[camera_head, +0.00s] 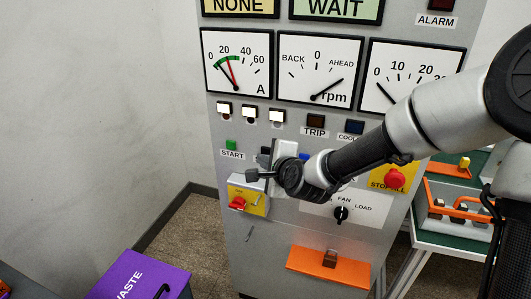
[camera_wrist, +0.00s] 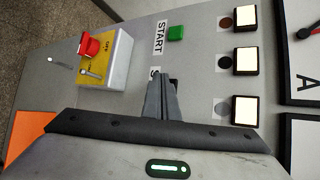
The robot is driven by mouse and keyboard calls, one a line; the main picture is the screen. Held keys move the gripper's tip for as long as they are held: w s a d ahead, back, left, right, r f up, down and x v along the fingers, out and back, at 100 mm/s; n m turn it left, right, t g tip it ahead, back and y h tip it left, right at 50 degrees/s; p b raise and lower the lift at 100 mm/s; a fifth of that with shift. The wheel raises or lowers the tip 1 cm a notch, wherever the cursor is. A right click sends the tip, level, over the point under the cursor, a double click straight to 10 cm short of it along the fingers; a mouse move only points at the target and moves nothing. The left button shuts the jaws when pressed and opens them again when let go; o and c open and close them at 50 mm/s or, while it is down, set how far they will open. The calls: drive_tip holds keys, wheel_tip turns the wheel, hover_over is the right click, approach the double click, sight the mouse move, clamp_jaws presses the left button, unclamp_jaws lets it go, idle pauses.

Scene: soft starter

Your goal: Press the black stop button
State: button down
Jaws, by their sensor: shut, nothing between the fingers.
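The grey control panel (camera_head: 270,245) stands in front of me. A green button (camera_head: 231,144) labelled START is on its left side and also shows in the wrist view (camera_wrist: 176,33). Just right of it, a small dark patch (camera_head: 266,150) that looks like the black stop button shows above my gripper, mostly covered. In the wrist view only the "S" of its label (camera_wrist: 154,72) shows, and my fingers hide the button. My gripper (camera_head: 251,176) is shut and empty, close to the panel; its fingers (camera_wrist: 159,76) point at the spot beside START. I cannot tell whether they touch it.
A red switch on a yellow plate (camera_head: 256,206) lies just below my gripper. Lit white lamps (camera_head: 250,112) sit above. A red stop-all knob (camera_head: 394,178), a fan/load selector (camera_head: 341,213) and an orange handle plate (camera_head: 328,264) are nearby. A purple bin (camera_head: 125,277) stands lower left.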

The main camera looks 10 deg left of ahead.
drive_tip(key=shift+w, duration=0.1)
drive_tip(key=shift+w, duration=0.3)
drive_tip(key=shift+w, duration=0.45)
idle(0.6)
drive_tip(key=shift+s, duration=0.85)
drive_tip(key=shift+s, duration=0.15)
drive_tip(key=s, duration=0.4)
drive_tip(key=shift+s+a, duration=0.2)
drive_tip(key=shift+s, duration=0.15)
idle(0.4)
